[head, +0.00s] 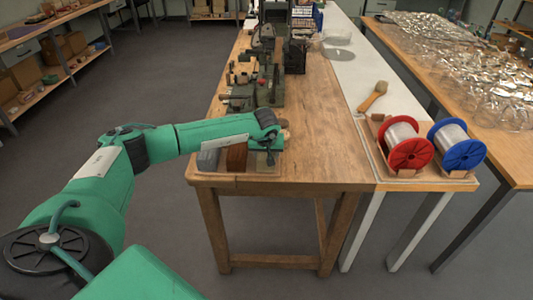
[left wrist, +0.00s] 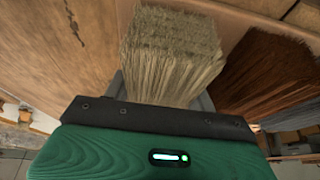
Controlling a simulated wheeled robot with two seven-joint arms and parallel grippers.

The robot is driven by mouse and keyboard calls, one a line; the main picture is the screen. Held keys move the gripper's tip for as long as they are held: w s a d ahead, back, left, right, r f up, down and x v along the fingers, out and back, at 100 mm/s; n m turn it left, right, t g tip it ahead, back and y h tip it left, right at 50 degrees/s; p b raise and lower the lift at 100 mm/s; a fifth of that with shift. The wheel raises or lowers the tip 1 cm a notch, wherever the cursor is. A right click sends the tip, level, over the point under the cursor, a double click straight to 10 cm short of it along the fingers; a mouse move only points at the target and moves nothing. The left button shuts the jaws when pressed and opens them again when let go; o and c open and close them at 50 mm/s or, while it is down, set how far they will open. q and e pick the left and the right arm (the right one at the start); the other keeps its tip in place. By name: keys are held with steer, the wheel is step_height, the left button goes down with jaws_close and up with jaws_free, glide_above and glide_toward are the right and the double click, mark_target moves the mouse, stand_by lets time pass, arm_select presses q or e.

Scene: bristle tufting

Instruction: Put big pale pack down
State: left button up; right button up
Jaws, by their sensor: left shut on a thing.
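The big pale pack (left wrist: 172,50) is a thick block of cream bristles. In the left wrist view it stands between the grey fingers of my left gripper (left wrist: 162,92), which is shut on it. In the head view my left gripper (head: 272,148) is over the right part of a shallow wooden tray (head: 232,178) at the table's near edge. There the arm hides most of the pack, and I cannot tell whether its underside touches anything. My right gripper is not in view.
A brown bristle pack (head: 237,158), also in the left wrist view (left wrist: 268,68), and a grey pack (head: 207,160) are in the tray. A green machine (head: 268,85) stands farther back. Red (head: 410,150) and blue (head: 458,145) spools and a brush (head: 374,96) are at right. The wooden tabletop's middle is clear.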

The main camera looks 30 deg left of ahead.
arm_select(q)
steer(key=o, duration=0.9)
steer(key=shift+c, duration=0.2)
steer(key=shift+o, duration=1.1)
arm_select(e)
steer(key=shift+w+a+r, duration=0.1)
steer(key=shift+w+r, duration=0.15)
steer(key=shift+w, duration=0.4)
arm_select(q)
steer(key=shift+r, duration=0.1)
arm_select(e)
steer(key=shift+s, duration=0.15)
